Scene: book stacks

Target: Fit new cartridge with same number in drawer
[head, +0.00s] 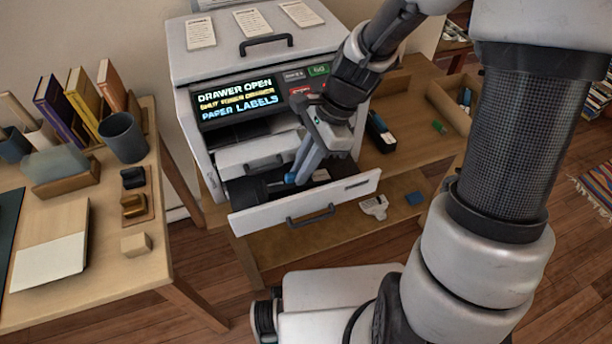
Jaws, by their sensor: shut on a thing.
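The printer (255,65) stands on a wooden table, and its lower drawer (335,198) is pulled open. My gripper (296,179) reaches down into the drawer and is shut on a small blue part (289,178), perhaps the end of a cartridge. A dark block (250,190) lies at the drawer's left side, by the fingertips; I cannot tell whether it is one piece with the blue part. No number is readable. A black cartridge-like thing with a blue end (380,132) lies on the table right of the printer. The drawer's inside is partly hidden by my gripper.
The printer's screen (238,100) reads "DRAWER OPEN" and "PAPER LABELS". A second drawer (250,155) sits above the open one. A desk with books and a cup (123,137) stands left.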

